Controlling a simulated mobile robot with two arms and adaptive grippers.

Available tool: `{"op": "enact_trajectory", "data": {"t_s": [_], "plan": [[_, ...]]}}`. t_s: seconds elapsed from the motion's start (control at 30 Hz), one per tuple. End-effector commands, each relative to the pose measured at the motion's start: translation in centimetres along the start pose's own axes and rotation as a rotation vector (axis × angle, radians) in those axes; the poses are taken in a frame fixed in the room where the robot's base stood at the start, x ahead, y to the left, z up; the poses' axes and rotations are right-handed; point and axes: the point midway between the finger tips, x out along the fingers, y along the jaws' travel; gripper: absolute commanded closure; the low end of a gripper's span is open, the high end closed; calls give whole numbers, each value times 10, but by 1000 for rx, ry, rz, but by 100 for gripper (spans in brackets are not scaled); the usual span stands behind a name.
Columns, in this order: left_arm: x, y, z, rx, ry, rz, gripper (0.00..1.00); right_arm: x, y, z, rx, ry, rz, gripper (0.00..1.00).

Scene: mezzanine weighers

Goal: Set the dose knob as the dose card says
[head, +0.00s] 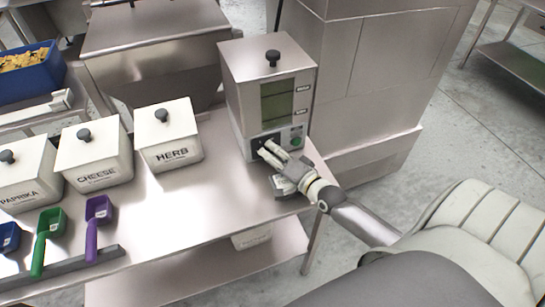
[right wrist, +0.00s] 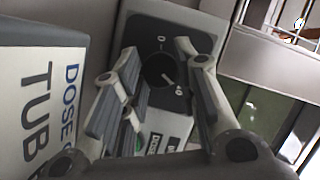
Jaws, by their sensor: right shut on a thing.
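The dosing machine (head: 269,75) is a steel box with a greenish display, a black knob panel and a green button at its lower front. My right gripper (head: 272,150) is at the knob panel. In the right wrist view the round black dose knob (right wrist: 159,70) sits between the two fingers of my right gripper (right wrist: 166,88), which is shut on it. A white pointer line on the knob points down and right, toward a mark that looks like 40. A white card (right wrist: 40,105) with "DOSE" and "TUB" stands close at the left, partly cut off. My left gripper is not in view.
White lidded tubs marked HERB (head: 170,135), CHEESE (head: 94,155) and PAPRIKA (head: 25,175) stand on the steel table (head: 190,215). Purple (head: 99,212) and green (head: 48,230) scoops lie in front. A blue crate (head: 30,78) is at the far left.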

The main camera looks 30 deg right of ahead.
Motion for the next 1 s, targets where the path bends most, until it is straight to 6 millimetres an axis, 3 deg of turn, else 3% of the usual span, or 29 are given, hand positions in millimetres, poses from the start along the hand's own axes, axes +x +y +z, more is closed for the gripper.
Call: {"op": "enact_trajectory", "data": {"t_s": [0.73,0.77,0.9,1.0], "plan": [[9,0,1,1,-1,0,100,0,1,1,87,2,-32,95],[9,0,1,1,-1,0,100,0,1,1,87,2,-31,70],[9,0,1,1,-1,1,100,0,1,1,87,2,-32,52],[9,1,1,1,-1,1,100,0,1,1,87,2,-31,50]]}}
